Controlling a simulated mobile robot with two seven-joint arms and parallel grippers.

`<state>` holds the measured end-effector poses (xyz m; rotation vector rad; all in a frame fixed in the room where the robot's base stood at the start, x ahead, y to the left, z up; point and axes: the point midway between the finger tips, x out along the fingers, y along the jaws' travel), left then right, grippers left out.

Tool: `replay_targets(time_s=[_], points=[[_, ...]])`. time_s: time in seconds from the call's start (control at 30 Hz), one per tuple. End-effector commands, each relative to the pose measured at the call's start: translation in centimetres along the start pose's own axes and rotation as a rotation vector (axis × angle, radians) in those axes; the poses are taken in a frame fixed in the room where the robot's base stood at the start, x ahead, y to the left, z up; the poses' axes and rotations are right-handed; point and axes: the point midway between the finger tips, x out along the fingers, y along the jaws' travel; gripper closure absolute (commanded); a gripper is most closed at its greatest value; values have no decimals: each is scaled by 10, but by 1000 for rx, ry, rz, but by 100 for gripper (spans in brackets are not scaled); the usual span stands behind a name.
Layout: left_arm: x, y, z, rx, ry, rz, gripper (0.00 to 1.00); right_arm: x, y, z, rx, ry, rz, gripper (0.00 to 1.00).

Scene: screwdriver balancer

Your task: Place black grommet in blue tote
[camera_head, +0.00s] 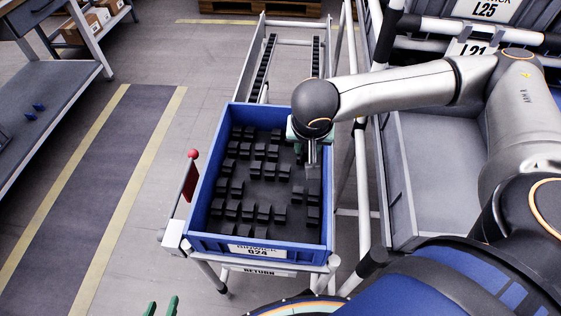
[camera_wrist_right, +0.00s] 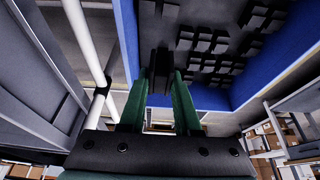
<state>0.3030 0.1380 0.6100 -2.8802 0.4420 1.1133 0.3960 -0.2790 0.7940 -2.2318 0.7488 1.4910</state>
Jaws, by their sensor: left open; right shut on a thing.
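The blue tote (camera_head: 308,254) stands on a rack in the middle of the head view, with several black grommets (camera_head: 262,170) spread over its dark floor. My right gripper (camera_head: 312,168) points down inside the tote, near its right wall. In the right wrist view, its green fingers (camera_wrist_right: 159,78) are shut on a black grommet (camera_wrist_right: 159,66), seen as a dark block between the tips. The head view does not show this held grommet clearly. My left gripper (camera_head: 161,305) shows only its green fingertips at the bottom edge, apart and empty, away from the tote.
A grey bin (camera_head: 435,165) and shelf frame stand close on the right. A workbench (camera_head: 50,95) is far left, with clear floor between.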

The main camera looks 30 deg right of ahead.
Motion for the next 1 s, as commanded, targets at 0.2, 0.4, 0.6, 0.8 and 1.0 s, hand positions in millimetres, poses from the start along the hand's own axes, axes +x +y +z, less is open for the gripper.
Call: replay_targets(time_s=[0.2,0.4,0.6,0.8,1.0], points=[[5,-2,6,1,-2,-4,50,44,-35,-7,-2,-1,2,100],[5,-4,13,0,-11,-6,50,68,-51,-9,-2,1,0,100],[5,-4,17,-1,-16,-7,50,80,-58,-9,-2,0,-1,100],[7,-5,20,0,-16,-9,50,106,-57,1,-1,0,1,100],[6,-6,18,0,-14,-10,50,106,-57,2,-1,0,-1,100]])
